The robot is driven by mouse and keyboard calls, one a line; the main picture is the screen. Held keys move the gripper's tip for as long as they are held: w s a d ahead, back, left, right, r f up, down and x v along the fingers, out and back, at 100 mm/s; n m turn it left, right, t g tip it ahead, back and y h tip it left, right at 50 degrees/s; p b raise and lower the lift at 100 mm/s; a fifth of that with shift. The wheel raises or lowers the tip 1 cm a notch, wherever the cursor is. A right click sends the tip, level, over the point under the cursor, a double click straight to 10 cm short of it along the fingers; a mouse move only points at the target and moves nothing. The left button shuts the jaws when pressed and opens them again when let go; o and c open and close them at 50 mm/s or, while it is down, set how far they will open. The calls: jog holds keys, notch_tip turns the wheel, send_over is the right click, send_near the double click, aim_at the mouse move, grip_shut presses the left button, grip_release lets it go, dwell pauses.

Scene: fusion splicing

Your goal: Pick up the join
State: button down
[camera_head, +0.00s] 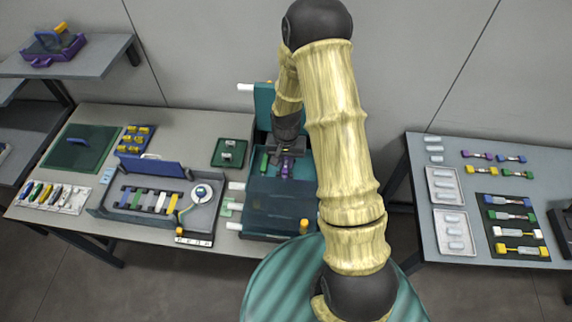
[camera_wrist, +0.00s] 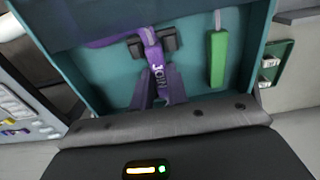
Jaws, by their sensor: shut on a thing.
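The join is a purple piece marked "JOIN" (camera_wrist: 161,80), inside a teal case in the wrist view. It also shows in the head view as a small purple patch (camera_head: 287,167) below my gripper (camera_head: 288,150). My gripper (camera_wrist: 152,46) is shut on the join, with dark fingertips on either side of its upper part. The join is still within the teal case (camera_head: 264,103); I cannot tell whether it touches the bottom. Part of it is hidden by my gripper in the head view.
A green piece (camera_wrist: 218,58) stands beside the join in the case. A dark green tray (camera_head: 231,153) lies just left of the case. A grey tool tray (camera_head: 103,206) fills the table's middle. A separate right table (camera_head: 425,150) holds trays and coloured parts.

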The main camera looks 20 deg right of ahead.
aim_at(286, 163)
jog(key=shift+r, duration=0.1)
notch_tip(286, 163, up, 10)
jog(key=b, duration=0.2)
dwell(0.5)
jog(key=shift+w, duration=0.1)
dwell(0.4)
